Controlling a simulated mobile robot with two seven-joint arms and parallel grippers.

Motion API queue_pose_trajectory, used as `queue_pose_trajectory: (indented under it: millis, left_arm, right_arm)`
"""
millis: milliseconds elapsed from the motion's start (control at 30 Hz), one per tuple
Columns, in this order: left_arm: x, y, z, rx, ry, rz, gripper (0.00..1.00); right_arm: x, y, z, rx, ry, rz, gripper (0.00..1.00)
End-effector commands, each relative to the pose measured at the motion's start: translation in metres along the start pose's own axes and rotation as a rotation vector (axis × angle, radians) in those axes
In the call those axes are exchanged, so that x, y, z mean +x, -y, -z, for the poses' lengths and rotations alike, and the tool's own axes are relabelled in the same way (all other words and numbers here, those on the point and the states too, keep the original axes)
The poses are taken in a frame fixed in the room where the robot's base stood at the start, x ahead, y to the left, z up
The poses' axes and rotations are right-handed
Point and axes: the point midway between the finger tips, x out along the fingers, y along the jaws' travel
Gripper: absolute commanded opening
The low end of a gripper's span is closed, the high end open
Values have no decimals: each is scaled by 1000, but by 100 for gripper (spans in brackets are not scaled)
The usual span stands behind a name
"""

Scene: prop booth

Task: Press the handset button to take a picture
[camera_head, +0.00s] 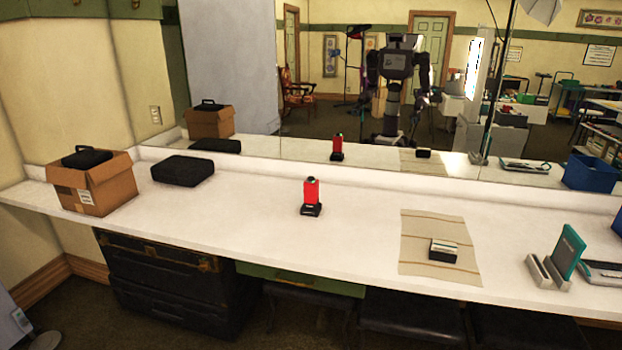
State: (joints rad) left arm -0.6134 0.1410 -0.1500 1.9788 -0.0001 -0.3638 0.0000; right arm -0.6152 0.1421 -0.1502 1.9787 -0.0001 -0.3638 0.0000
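A small red device (311,191) with a dark top stands upright in a black base (311,210) on the white counter (250,221), near the middle of the view. It looks like the handset, but its button is too small to make out. Its reflection shows in the mirror behind the counter. Neither of my grippers is in direct view. My own reflection stands in the mirror, and its grippers are too small to read.
An open cardboard box (105,192) and a black case (183,171) stand at the left. A beige mat (420,255) with a black card holder (443,254) lies right of the device. A teal book (569,251) stands at the right. Counter around the device is clear.

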Motion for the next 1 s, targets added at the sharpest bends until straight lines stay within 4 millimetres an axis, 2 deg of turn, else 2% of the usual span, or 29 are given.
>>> queue_pose_trajectory:
  millis: [33,133,167,1000]
  left_arm:
    - [1,0,1,1,-3,0,43]
    - [2,0,3,1,-6,-1,43]
    - [2,0,3,1,-6,-1,43]
    - [2,0,4,2,-8,-1,43]
  right_arm:
    - [1,0,2,0,-3,1,17]
    - [2,0,4,-1,-7,1,2]
    - [2,0,4,-1,-8,1,0]
    - [3,0,6,-1,-11,2,0]
